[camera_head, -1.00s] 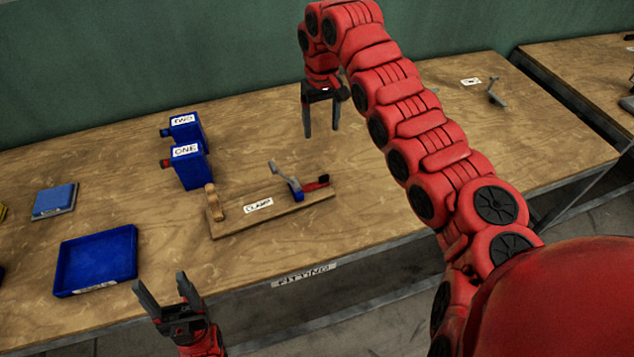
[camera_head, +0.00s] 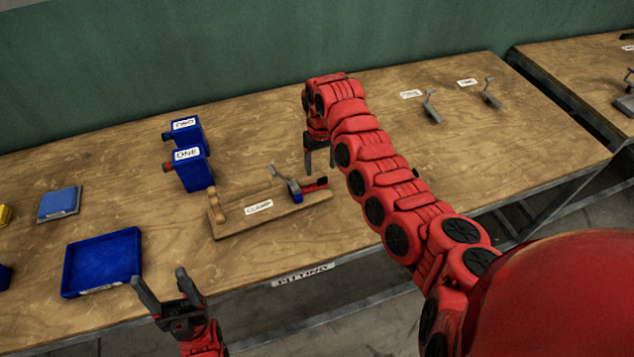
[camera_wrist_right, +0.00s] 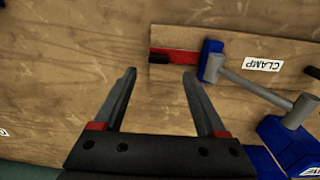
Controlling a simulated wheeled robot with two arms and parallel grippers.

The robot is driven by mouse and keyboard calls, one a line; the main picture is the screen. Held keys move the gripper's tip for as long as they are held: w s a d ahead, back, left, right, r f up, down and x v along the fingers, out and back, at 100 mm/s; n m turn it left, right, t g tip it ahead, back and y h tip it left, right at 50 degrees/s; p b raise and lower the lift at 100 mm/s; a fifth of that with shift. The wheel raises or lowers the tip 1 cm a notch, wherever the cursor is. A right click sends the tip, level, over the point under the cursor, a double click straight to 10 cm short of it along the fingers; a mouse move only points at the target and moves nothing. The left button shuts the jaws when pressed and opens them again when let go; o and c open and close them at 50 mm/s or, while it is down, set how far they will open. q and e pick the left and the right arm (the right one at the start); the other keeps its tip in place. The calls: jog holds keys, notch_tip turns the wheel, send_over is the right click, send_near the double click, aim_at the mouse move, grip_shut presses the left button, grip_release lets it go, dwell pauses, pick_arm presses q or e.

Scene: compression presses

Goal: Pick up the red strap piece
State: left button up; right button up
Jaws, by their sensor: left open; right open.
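The red strap piece (camera_head: 318,183) has a black end and lies at the right end of the wooden clamp board (camera_head: 236,227), beside the clamp's blue block and grey lever (camera_head: 288,184). In the right wrist view the red strap piece (camera_wrist_right: 182,57) lies just beyond the fingertips, its black end nearest the gap between them. My right gripper (camera_head: 318,165) is open and empty, behind the strap piece in the head view and partly hidden by its own arm. It shows open in the right wrist view (camera_wrist_right: 159,76). My left gripper (camera_head: 158,279) is open and empty near the table's front edge.
Blue boxes labelled ONE (camera_head: 193,173) and TWO (camera_head: 197,139) stand left of the clamp. A blue tray (camera_head: 104,262) and a blue block (camera_head: 59,204) are farther left. Two grey levers (camera_head: 431,107) (camera_head: 489,94) stand at the right. The table's back middle is clear.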

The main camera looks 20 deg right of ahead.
aim_at(322, 182)
jog(key=f, duration=0.1)
jog(key=f+p, duration=0.1)
jog(key=f, duration=0.1)
jog(key=shift+s+d+f+p, duration=0.15)
jog(key=shift+s+f+p, duration=0.15)
jog(key=shift+f+p, duration=0.05)
jog(key=shift+f, duration=0.25)
jog(key=shift+w, duration=0.1)
grip_shut()
